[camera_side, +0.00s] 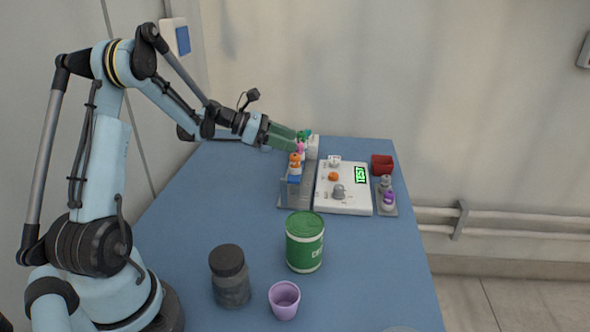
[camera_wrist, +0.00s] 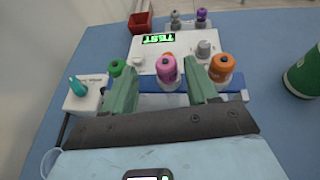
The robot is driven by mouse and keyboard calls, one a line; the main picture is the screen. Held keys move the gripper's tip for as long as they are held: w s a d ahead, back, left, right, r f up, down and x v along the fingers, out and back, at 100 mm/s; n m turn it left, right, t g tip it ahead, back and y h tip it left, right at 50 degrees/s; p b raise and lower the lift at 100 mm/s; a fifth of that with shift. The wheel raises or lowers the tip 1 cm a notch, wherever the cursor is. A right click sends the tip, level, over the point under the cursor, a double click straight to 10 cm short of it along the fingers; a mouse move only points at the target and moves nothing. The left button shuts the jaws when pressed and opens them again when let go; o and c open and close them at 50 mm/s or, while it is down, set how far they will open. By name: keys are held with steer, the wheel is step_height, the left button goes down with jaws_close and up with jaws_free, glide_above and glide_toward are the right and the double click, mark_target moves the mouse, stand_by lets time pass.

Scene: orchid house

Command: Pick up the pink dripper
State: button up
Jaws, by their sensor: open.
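The pink dripper (camera_wrist: 169,67) stands in a rack between an orange dripper (camera_wrist: 223,67) and a green dripper (camera_wrist: 117,67). In the side view the pink dripper (camera_side: 300,149) is partly hidden by my gripper and the orange dripper (camera_side: 295,161). My gripper (camera_wrist: 159,72) has its two green fingers spread, one on either side of the pink dripper in the wrist view. The right finger looks nearer to it than the left. In the side view my gripper (camera_side: 292,139) reaches in from the left at the drippers' level. I cannot tell whether a finger touches the pink dripper.
A white board (camera_side: 331,202) with a TEST display lies beyond the rack. Grey and purple drippers (camera_side: 388,201) and a red bin (camera_side: 382,165) are at the right. A green can (camera_side: 305,243), dark jar (camera_side: 230,277) and lilac cup (camera_side: 284,300) stand nearer the front.

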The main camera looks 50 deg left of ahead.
mark_target(298, 150)
steer(key=shift+s+d+x, duration=0.15)
steer(key=shift+x, duration=1.25)
steer(key=shift+s+d+x, duration=0.1)
steer(key=shift+d+x, duration=0.05)
steer(key=shift+x, duration=1.25)
steer(key=c, duration=1)
steer(key=shift+c, duration=0.2)
